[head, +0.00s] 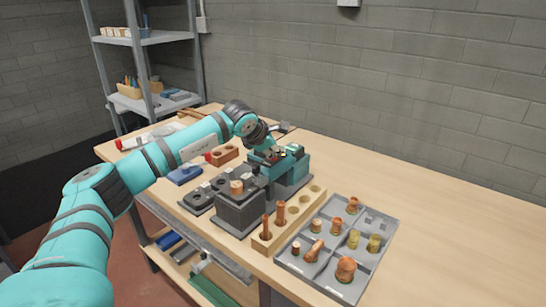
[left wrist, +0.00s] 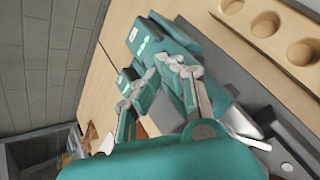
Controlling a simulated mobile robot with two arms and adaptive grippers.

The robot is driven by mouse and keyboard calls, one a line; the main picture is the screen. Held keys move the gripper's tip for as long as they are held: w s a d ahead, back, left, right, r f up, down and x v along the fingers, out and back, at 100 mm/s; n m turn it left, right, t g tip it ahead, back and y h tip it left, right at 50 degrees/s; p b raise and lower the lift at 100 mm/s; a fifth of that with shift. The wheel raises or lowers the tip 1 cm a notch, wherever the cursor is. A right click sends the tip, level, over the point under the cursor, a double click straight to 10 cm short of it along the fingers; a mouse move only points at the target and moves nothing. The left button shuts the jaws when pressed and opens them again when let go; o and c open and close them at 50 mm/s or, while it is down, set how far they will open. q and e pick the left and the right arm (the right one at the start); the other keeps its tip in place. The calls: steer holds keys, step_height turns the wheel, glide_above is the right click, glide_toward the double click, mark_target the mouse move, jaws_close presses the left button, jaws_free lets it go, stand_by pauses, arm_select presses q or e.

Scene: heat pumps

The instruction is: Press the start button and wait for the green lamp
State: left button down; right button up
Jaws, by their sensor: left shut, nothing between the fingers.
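A teal device (head: 299,168) stands on the workbench at the centre of the head view, beside a dark grey block. Its top bears a bright green patch; the left wrist view shows the teal housing (left wrist: 150,38) with a small pale panel and a green glow. I cannot tell whether that glow is the lamp. My left gripper (head: 268,158) is shut and empty, close over the device's near left side. Its linkage fills the middle of the left wrist view (left wrist: 155,85). The start button cannot be made out, and contact cannot be told. My right gripper is not in view.
A grey block (head: 240,212) with a copper piece on top stands in front. A wooden rack (head: 262,246) holds upright copper pieces. A grey compartment tray (head: 290,262) of fittings lies right of it. The bench's far right (head: 440,225) is clear; shelves stand at the back left.

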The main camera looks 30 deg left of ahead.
mark_target(275, 158)
arm_select(q)
steer(key=shift+r+p, duration=0.5)
steer(key=shift+r, duration=0.3)
steer(key=shift+r+p, duration=1.55)
steer(key=shift+r, duration=1)
steer(key=shift+f, duration=0.2)
